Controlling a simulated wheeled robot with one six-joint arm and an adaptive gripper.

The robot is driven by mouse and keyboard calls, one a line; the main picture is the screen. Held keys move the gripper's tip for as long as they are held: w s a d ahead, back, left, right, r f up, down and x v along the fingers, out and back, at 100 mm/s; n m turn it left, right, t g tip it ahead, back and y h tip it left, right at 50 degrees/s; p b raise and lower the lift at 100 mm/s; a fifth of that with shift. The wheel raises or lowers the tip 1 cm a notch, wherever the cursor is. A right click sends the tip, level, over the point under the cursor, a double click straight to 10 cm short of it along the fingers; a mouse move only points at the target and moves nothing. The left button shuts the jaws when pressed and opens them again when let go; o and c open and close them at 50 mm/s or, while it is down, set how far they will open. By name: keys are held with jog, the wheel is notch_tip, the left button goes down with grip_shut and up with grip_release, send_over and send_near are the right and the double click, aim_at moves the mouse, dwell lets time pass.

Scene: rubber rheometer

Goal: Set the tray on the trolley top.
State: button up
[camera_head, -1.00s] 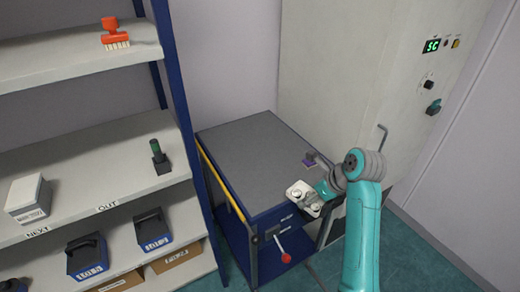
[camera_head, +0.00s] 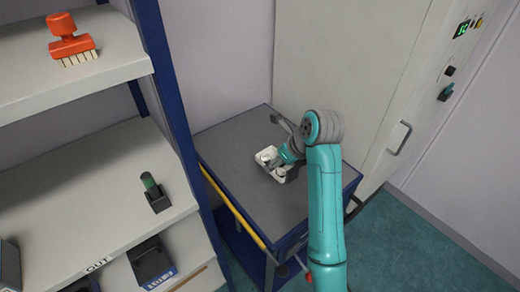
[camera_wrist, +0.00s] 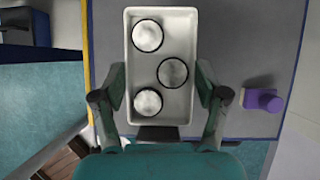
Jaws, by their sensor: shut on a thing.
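The tray (camera_head: 280,176) is white and rectangular, and it is over the trolley top (camera_head: 232,146), near its middle. In the wrist view the tray (camera_wrist: 180,32) holds three round dishes (camera_wrist: 172,72) with dark rims. My gripper (camera_head: 291,154) is shut on the tray. In the wrist view its fingers (camera_wrist: 160,90) press on the tray's two long sides near the lower end. The trolley top (camera_wrist: 240,50) shows grey around the tray. I cannot tell whether the tray's underside touches it.
A small purple item (camera_wrist: 264,100) lies on the trolley top right of the tray. A blue-framed shelf (camera_head: 90,170) stands left of the trolley, with an orange brush (camera_head: 70,42) and a green-topped item (camera_head: 152,188). A grey cabinet (camera_head: 350,70) stands behind. The trolley top's left part is clear.

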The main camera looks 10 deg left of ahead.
aim_at(296, 170)
jog(key=f, duration=0.5)
jog(key=shift+w+a+f, duration=0.1)
jog(key=shift+a+f, duration=0.2)
jog(key=shift+f, duration=2.2)
jog(key=o, duration=1.3)
jog(key=shift+d, duration=0.1)
jog(key=shift+c, duration=0.2)
jog(key=v, duration=1.2)
